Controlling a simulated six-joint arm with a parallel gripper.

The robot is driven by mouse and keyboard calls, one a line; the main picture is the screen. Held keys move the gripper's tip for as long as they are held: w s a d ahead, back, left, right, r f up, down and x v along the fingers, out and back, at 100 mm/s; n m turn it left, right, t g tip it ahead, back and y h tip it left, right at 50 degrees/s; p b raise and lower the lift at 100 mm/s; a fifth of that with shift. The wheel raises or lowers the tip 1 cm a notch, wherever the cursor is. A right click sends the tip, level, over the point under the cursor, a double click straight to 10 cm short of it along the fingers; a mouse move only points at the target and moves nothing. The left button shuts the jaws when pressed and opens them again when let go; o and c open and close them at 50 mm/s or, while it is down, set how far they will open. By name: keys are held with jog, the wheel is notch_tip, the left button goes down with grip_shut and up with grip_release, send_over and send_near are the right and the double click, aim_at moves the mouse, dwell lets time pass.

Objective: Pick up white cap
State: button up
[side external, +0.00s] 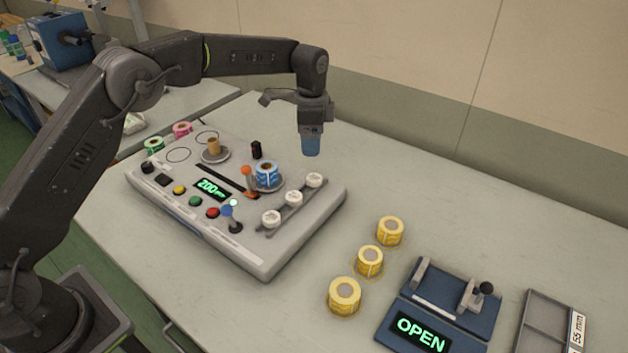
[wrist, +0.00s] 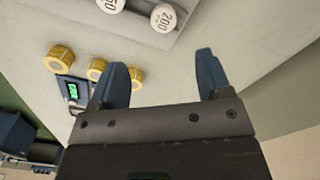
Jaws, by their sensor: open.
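Three round white caps (side external: 271,219) sit in a slanting row on the right part of the grey rewinder console (side external: 252,262). The middle cap (side external: 293,198) and the far cap (side external: 314,180) stand clear of each other. My gripper (side external: 311,152) points down above the table behind the console, higher than the caps. Its blue fingers (wrist: 160,65) are apart, with nothing between them.
A blue tape roll (side external: 266,174), an orange-topped lever (side external: 248,180) and a blue-knobbed lever (side external: 231,215) stand on the console. Several yellow rolls (side external: 369,261) lie right of it, beside a blue fixture reading OPEN (side external: 420,332). The table behind is clear.

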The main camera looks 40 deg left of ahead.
send_over(314, 178)
jog(key=f, duration=0.6)
jog(key=shift+s+a+f, duration=0.1)
jog(key=shift+s+a, duration=0.05)
jog(key=shift+s, duration=0.15)
jog(key=shift+w+f, duration=0.15)
jog(key=shift+f, duration=1.15)
jog(key=shift+w+f, duration=0.15)
jog(key=shift+f, duration=1.15)
jog(key=shift+c, duration=0.3)
jog(key=c, duration=0.9)
